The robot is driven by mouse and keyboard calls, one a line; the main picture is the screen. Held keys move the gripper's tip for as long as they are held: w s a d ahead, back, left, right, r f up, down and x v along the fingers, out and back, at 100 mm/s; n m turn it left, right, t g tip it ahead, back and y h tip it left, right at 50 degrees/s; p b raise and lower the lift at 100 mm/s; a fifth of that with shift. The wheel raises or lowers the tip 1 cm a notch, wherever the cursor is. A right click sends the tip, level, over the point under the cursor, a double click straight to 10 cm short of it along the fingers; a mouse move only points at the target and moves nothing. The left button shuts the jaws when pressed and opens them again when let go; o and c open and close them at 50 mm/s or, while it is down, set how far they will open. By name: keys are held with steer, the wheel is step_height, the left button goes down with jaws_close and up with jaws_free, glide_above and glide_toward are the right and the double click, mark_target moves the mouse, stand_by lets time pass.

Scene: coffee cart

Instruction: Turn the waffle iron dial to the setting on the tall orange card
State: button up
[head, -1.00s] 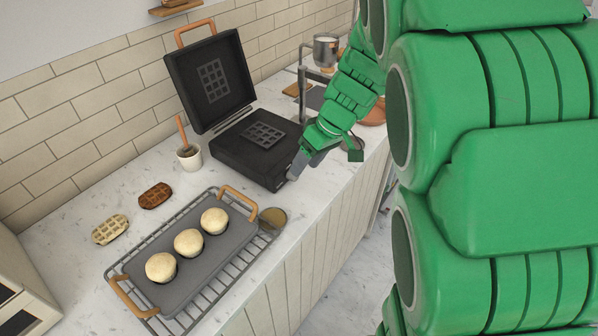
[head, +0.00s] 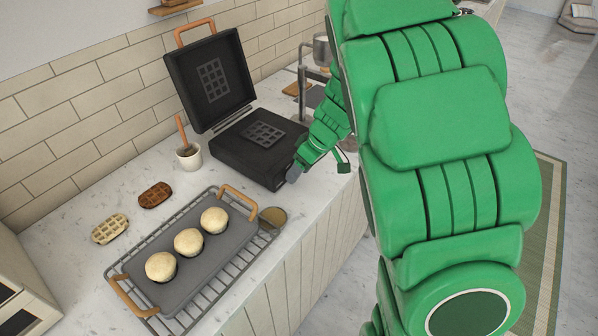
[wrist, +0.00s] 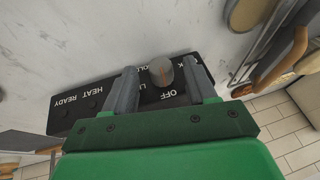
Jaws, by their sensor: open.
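The black waffle iron (head: 240,155) stands open on the counter, its lid raised. In the wrist view its front panel (wrist: 75,105) carries white lettering, including HEAT, READY and OFF, with other words partly hidden. The grey dial (wrist: 163,71) sits on this panel, with a faint reddish mark on its face. I cannot tell which word it points to. My gripper (wrist: 160,86) is open, with one finger on each side of the dial. In the head view my gripper (head: 293,173) is at the iron's front right corner. I see no tall orange card.
Two waffles (head: 155,194) and a white cup (head: 189,158) with a wooden-handled tool are on the counter. A metal stand with a pot (head: 322,50) is behind my arm.

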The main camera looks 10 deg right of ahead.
steer(key=shift+a+f, duration=0.2)
steer(key=shift+f, duration=0.35)
jaws_close()
steer(key=shift+w+d, duration=0.1)
steer(key=g+y, duration=0.2)
steer(key=m+g+y, duration=0.1)
steer(key=shift+w+d+f, duration=0.25)
steer(key=shift+w+d+f+m+g+y, duration=0.1)
steer(key=shift+m+g+y, duration=0.2)
steer(key=shift+g+y, duration=0.7)
steer(key=shift+y, duration=0.3)
